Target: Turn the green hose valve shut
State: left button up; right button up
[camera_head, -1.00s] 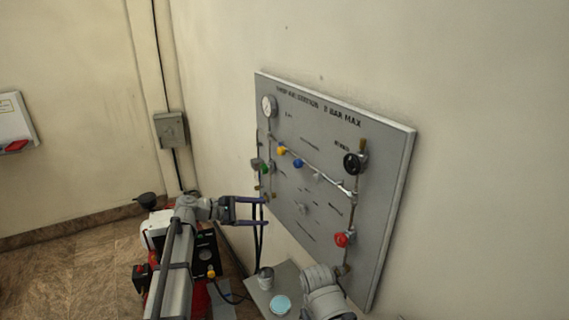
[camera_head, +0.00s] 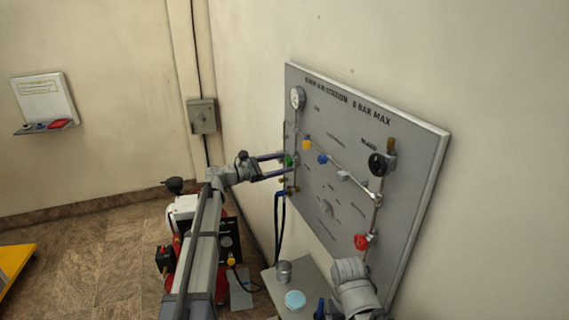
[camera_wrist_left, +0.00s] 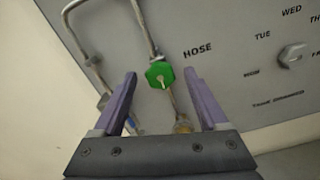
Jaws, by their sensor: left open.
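The green hose valve (camera_head: 289,160) is a small knob on a pipe at the left side of the grey wall panel. In the left wrist view the green valve (camera_wrist_left: 159,74) is a six-sided knob with a pale centre, beside the printed word HOSE. My left gripper (camera_head: 282,164) is open at the panel's left edge. In the left wrist view its purple fingers stand one on each side of the green knob, with a clear gap to each. Whether the knob lies fully between the fingertips in depth, I cannot tell.
The grey panel (camera_head: 410,200) also carries a gauge (camera_head: 298,97), yellow (camera_head: 307,144) and blue (camera_head: 322,159) knobs, a black knob (camera_head: 377,164) and a red knob (camera_head: 361,242). A small shelf with a metal cup (camera_head: 284,271) and a light-blue disc (camera_head: 295,299) stands below.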

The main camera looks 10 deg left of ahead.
pick_arm(q)
jog(key=shift+w+d, duration=0.4)
jog(key=shift+d, duration=0.15)
grip_shut()
dwell(0.4)
